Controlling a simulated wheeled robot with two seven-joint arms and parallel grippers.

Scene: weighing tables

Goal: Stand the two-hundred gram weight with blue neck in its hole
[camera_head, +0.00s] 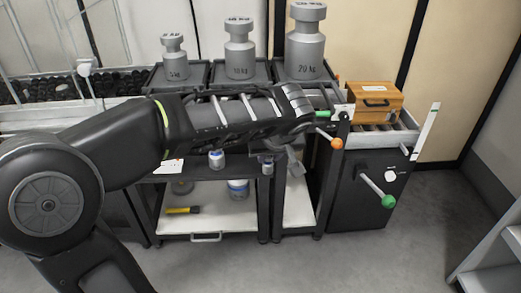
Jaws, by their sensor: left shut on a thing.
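My left arm reaches across the front of the weighing tables. Its gripper (270,158) hangs below the forearm, near the right end of the dark table top, and is shut on a small grey thing (267,168). That thing appears to be the weight, but it is tiny and partly hidden, so I cannot make out its blue neck. The weight's hole does not show clearly; my arm covers much of the table top. My right gripper is not in view.
A small white and blue pot (216,158) stands left of the gripper. Large weights (239,55) stand behind my arm. A wooden case (375,97) and levers with an orange knob (337,143) and a green knob (388,201) are at right. A jar (238,190) stands on the lower shelf (215,222).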

